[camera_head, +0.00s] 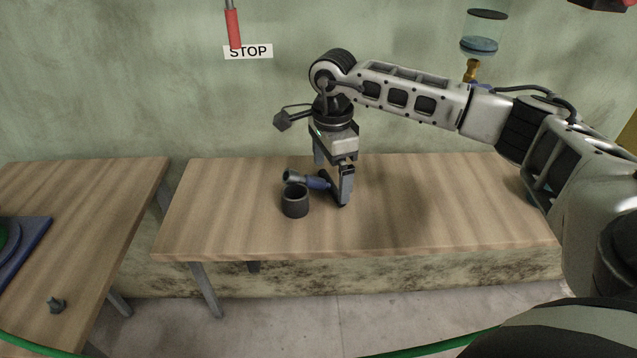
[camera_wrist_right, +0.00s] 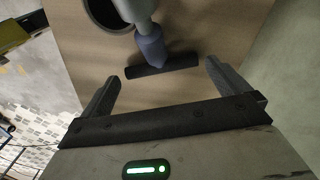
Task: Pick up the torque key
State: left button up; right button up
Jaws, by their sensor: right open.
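The torque key (camera_head: 317,183) has a blue grip, a light grey end and a dark crossbar. It is over the middle table, just behind a dark cup (camera_head: 295,206); I cannot tell whether it touches the cup. In the right wrist view the key (camera_wrist_right: 152,47) points toward the gripper, with its dark crossbar (camera_wrist_right: 162,71) between the fingertips. My right gripper (camera_head: 333,182) points down at the crossbar end. It is open, and in the right wrist view its fingers (camera_wrist_right: 162,77) stand apart on either side of the crossbar. My left gripper is out of view.
The wooden table (camera_head: 440,215) is clear to the right of the gripper and left of the cup. A green wall stands behind.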

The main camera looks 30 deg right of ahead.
notch_tip(320, 180, down, 2)
jog(key=shift+f, duration=0.15)
jog(key=c, duration=0.8)
jog(key=shift+o, duration=0.2)
jog(key=shift+r, duration=0.2)
